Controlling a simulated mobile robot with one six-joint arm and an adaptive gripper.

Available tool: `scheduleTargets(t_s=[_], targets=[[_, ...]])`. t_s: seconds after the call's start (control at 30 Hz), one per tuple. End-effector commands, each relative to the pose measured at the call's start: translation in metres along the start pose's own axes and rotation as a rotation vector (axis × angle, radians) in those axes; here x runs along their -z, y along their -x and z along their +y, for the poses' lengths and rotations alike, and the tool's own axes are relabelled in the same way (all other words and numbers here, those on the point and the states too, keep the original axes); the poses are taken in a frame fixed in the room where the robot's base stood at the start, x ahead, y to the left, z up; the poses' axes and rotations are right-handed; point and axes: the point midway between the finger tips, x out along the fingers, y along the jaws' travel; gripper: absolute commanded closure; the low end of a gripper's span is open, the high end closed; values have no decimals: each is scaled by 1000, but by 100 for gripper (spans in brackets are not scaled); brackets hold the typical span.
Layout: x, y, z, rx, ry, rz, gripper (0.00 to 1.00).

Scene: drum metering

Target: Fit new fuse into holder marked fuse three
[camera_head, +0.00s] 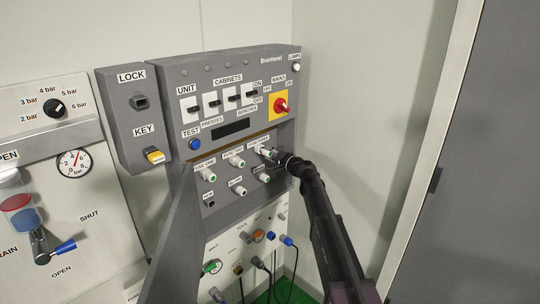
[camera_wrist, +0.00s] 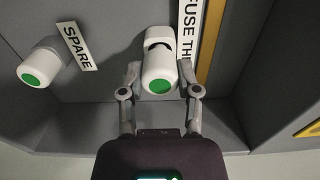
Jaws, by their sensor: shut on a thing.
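My gripper (camera_head: 274,155) is at the fuse recess of the grey cabinet, at the top right fuse place. In the wrist view my gripper (camera_wrist: 160,72) has one finger on each side of a white fuse (camera_wrist: 157,65) with a green end and is shut on it. The fuse lies beside a label (camera_wrist: 189,30) reading "FUSE TH…", the rest cut off. A dark gap shows on its white body. The holder behind it is hidden, so I cannot tell how deep it sits.
A second white, green-ended fuse (camera_wrist: 42,66) stands by the SPARE label (camera_wrist: 76,46). Other fuses (camera_head: 237,161) sit left of my gripper. The open grey flap (camera_head: 174,240) stands at left. Cabled connectors (camera_head: 258,236) are below. The red main switch (camera_head: 281,105) is above.

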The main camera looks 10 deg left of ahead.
Motion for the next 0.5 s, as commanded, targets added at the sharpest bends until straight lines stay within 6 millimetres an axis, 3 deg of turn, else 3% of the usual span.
scheduleTargets(t_s=[0.5], targets=[[0,-10,0,0,0,0,100]])
